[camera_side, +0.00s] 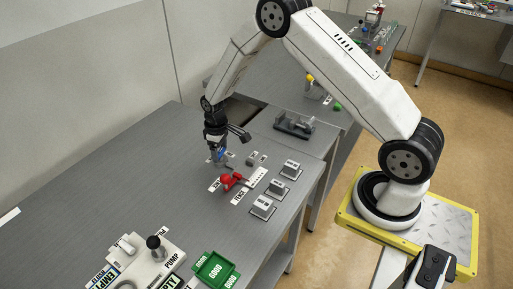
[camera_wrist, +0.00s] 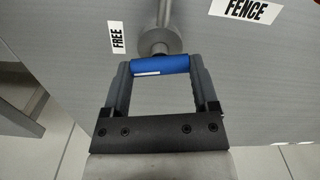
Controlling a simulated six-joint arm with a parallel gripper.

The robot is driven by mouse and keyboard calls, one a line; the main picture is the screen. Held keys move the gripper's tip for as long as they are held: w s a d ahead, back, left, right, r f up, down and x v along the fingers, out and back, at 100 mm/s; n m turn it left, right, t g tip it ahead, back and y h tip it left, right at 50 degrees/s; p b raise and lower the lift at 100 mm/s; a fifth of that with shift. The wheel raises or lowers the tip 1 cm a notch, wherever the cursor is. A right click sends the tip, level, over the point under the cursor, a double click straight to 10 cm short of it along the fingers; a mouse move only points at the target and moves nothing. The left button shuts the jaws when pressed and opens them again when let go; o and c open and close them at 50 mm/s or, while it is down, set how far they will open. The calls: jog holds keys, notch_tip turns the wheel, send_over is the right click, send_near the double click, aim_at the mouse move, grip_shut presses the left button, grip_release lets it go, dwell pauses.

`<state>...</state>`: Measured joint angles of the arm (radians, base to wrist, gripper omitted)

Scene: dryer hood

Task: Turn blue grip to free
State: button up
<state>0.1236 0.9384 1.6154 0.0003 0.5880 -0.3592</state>
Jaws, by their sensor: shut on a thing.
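The blue grip (camera_wrist: 160,64) lies crosswise between the two fingers of my gripper (camera_wrist: 160,70) in the wrist view. Both fingers touch its ends, so the gripper is shut on it. A grey round hub (camera_wrist: 160,40) with a metal rod sits just beyond the grip. The white FREE label (camera_wrist: 117,37) lies to the left of the hub, apart from the grip. In the side view my gripper (camera_side: 217,153) points down at the grey table, and the blue grip is small and mostly hidden there.
A FENCE label (camera_wrist: 252,9) shows at upper right in the wrist view. In the side view a red part (camera_side: 230,181) is close to my gripper, with several grey blocks (camera_side: 277,187) to the right. A green tray (camera_side: 215,270) and a PUMP lever unit (camera_side: 150,262) stand at the front.

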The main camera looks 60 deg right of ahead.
aim_at(220, 152)
jog(key=shift+m, duration=1.3)
jog(key=o, duration=1.1)
jog(key=shift+r, duration=0.1)
jog(key=shift+r, duration=3.85)
jog(key=shift+r, duration=0.1)
